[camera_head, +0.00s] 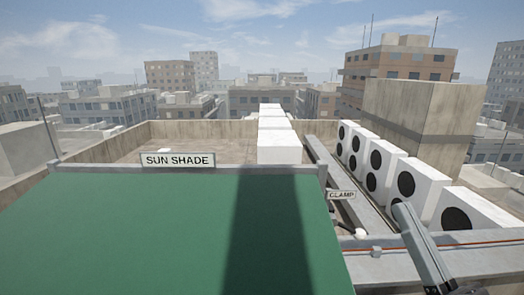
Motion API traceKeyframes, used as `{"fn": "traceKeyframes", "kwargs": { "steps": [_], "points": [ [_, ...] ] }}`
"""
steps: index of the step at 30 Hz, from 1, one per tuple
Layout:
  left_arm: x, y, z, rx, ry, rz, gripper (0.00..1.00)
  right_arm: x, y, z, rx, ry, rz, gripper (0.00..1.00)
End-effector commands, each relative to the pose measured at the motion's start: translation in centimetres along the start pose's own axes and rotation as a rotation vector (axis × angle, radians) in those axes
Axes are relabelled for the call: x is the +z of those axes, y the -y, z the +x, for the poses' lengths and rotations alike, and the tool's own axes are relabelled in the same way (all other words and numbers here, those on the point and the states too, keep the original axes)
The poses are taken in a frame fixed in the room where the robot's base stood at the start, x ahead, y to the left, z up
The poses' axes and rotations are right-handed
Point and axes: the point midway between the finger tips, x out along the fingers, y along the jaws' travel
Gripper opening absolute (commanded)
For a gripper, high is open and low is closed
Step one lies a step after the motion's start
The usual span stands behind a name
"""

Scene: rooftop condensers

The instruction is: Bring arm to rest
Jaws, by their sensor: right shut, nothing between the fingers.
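My right arm comes in from the lower right edge as a grey, narrowing shape. Its far end, with my right gripper (403,214), is over the grey ledge and in front of the white condenser units. The gripper is shut and holds nothing. Its fingers are hard to make out at this size. My left gripper and left arm are not in view.
A green sun shade panel (130,235) fills the lower left, with a "SUN SHADE" sign (178,160) at its far edge. A "CLAMP" label (341,195) stands right of it. White condensers (380,165) line the right; white boxes (279,148) stand mid-roof.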

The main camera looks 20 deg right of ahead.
Motion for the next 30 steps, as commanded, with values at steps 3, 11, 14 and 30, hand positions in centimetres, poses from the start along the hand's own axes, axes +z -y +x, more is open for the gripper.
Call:
{"fn": "traceKeyframes", "kwargs": {
  "steps": [3,11,14,30],
  "points": [
    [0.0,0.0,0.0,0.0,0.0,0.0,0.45,-4.8,4.6,2.6,-0.059,-0.078,-0.003,0.0],
    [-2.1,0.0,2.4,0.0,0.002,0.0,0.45,-15.1,10.0,6.6,-0.087,-0.182,0.024,0.0],
    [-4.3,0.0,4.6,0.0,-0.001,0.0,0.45,-17.3,10.1,8.3,-0.087,-0.181,0.023,0.0],
    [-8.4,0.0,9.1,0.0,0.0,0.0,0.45,-22.2,10.3,12.0,-0.087,-0.18,0.022,0.0]
  ]
}}
